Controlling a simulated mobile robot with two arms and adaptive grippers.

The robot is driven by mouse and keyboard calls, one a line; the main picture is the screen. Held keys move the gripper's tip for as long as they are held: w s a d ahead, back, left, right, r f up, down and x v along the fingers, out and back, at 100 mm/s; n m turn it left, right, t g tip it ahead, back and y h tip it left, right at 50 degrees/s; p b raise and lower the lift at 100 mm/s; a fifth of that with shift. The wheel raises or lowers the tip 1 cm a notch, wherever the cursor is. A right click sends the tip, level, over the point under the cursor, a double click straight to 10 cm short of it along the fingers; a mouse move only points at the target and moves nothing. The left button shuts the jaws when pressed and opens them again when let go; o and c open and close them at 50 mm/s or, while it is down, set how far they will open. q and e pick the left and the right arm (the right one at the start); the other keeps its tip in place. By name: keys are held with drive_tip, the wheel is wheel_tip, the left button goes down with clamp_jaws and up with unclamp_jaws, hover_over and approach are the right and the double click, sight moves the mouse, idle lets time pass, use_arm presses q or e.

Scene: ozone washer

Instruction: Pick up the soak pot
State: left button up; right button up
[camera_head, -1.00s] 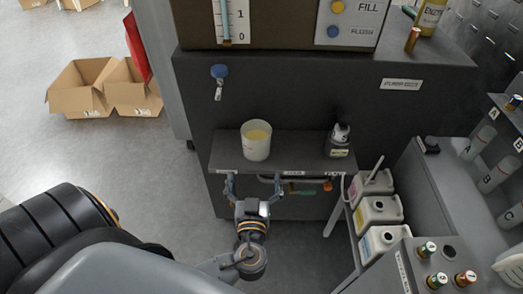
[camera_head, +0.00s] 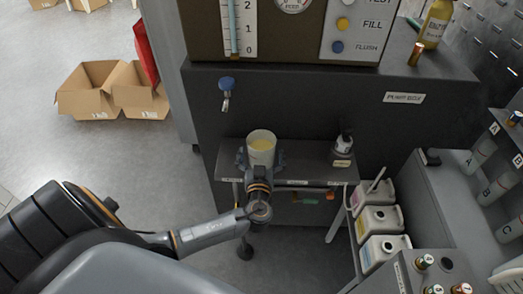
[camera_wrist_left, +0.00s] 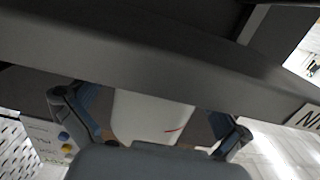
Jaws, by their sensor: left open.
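The soak pot (camera_head: 262,150), a white cup with yellowish contents, stands upright on the small dark shelf (camera_head: 308,172) below the tap. My left gripper (camera_head: 261,160) is open at the front of the pot, with one finger on each side of it. In the left wrist view the white pot wall (camera_wrist_left: 152,118) shows between the two spread fingers, with gaps visible at the sides. The shelf edge (camera_wrist_left: 130,55) crosses that view. The pot's lower part is hidden by the gripper in the head view. My right gripper is not in view.
A blue-handled tap (camera_head: 227,85) is above and left of the pot. A dark bottle (camera_head: 343,150) stands on the shelf to the right. White canisters (camera_head: 378,220) stand lower right. Open cardboard boxes (camera_head: 112,92) lie on the floor at left.

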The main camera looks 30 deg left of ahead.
use_arm(q)
drive_tip(key=c, duration=1.3)
drive_tip(key=shift+r, duration=0.15)
drive_tip(key=shift+r, duration=0.7)
drive_tip(key=s+d+r+b, duration=0.2)
drive_tip(key=s+d+r, duration=0.4)
drive_tip(key=s+r, duration=0.5)
drive_tip(key=shift+s+d, duration=0.4)
drive_tip(key=shift+s, duration=0.15)
